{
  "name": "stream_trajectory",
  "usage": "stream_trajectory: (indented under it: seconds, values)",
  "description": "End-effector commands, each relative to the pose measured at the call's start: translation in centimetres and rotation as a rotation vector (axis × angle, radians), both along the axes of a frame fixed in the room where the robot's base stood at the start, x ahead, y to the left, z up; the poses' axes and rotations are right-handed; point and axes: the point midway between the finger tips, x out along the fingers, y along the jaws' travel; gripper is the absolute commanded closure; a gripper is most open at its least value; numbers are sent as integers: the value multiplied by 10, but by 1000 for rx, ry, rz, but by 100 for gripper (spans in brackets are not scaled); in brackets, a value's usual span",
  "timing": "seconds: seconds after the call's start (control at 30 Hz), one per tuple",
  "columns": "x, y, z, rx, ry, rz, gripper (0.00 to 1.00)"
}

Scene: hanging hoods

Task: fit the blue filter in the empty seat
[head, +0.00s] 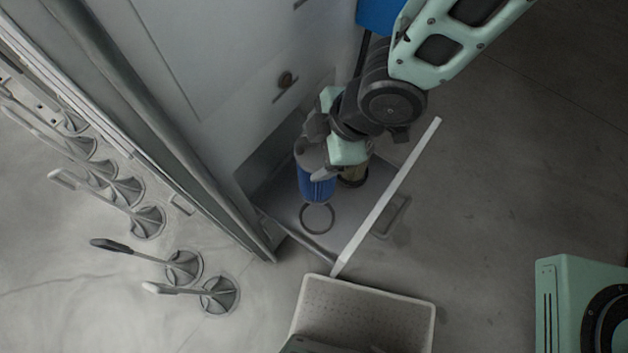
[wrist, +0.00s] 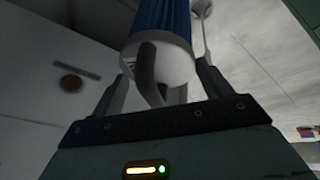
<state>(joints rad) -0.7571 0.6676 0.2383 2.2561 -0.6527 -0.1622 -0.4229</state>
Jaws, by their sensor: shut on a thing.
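The blue filter (head: 317,186) has a grey cap and hangs upright from my gripper (head: 318,160). My gripper is shut on its cap, and the filter also shows at the top of the wrist view (wrist: 160,22) with its pale cap between the fingers (wrist: 160,85). The empty seat (head: 317,217) is a dark ring on the tray floor, just below the filter in the head view. The filter looks to be above or behind the ring; I cannot tell its height. The filter's lower end is hidden in the wrist view.
A brownish filter (head: 353,174) stands in the tray (head: 290,215), right beside the blue one and partly behind my gripper. A white bar (head: 388,195) edges the tray at right. A grey cabinet wall (head: 220,60) rises at left. A pale bin (head: 365,310) stands in front.

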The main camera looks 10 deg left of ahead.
Motion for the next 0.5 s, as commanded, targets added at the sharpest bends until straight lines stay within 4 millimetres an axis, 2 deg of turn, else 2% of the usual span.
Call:
stream_trajectory:
  seconds: [0.03,0.1,0.3,0.5]
  values:
    - [0,0,-23,1,0,0,49]
    - [0,1,-39,1,0,0,49]
    - [0,1,-83,2,-1,-1,49]
    - [0,1,-115,3,-1,1,49]
